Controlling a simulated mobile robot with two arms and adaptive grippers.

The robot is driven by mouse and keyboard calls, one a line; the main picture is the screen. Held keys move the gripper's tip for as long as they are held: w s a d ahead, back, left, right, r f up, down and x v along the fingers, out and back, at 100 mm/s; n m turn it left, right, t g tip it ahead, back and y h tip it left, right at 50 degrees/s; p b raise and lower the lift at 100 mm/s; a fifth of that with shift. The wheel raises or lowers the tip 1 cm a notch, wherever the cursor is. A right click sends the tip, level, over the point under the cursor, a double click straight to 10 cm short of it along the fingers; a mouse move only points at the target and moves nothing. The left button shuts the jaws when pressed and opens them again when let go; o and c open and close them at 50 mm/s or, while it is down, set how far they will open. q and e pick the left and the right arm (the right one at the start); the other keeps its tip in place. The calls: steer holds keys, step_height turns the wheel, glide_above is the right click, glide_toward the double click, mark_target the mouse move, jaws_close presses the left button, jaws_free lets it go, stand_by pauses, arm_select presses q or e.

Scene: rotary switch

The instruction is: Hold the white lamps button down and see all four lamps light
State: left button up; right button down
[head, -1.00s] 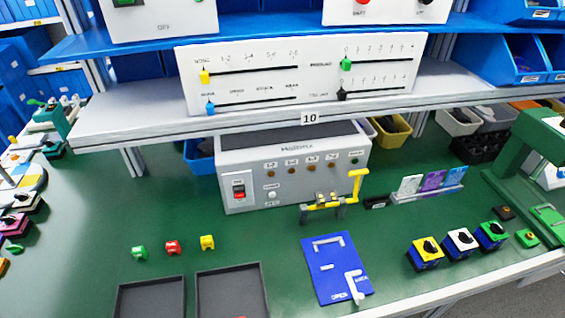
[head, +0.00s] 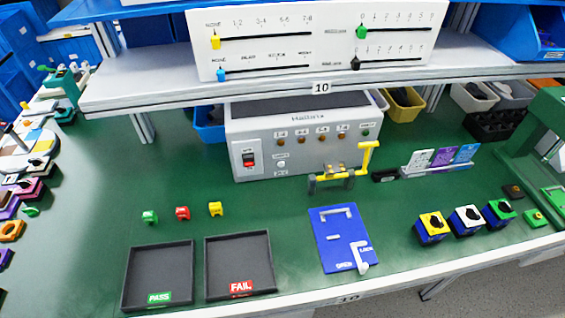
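The tester box (head: 305,150) is grey and stands at the back of the green bench, under the shelf. Its white lamps button (head: 281,164) is on the front panel, right of the red and black power switch (head: 249,159). Nothing touches the button. Four lamps sit in a row along the upper panel: first (head: 280,141), second (head: 301,138), third (head: 321,134) and fourth (head: 342,132). All look dull brown and unlit. A green lamp or button (head: 365,132) is at the row's right end. Neither of my grippers shows.
A yellow clamp fixture (head: 340,175) stands before the box's right side. PASS (head: 131,282) and FAIL (head: 211,262) trays, a blue board (head: 325,242) and several switches (head: 468,220) lie nearer the front.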

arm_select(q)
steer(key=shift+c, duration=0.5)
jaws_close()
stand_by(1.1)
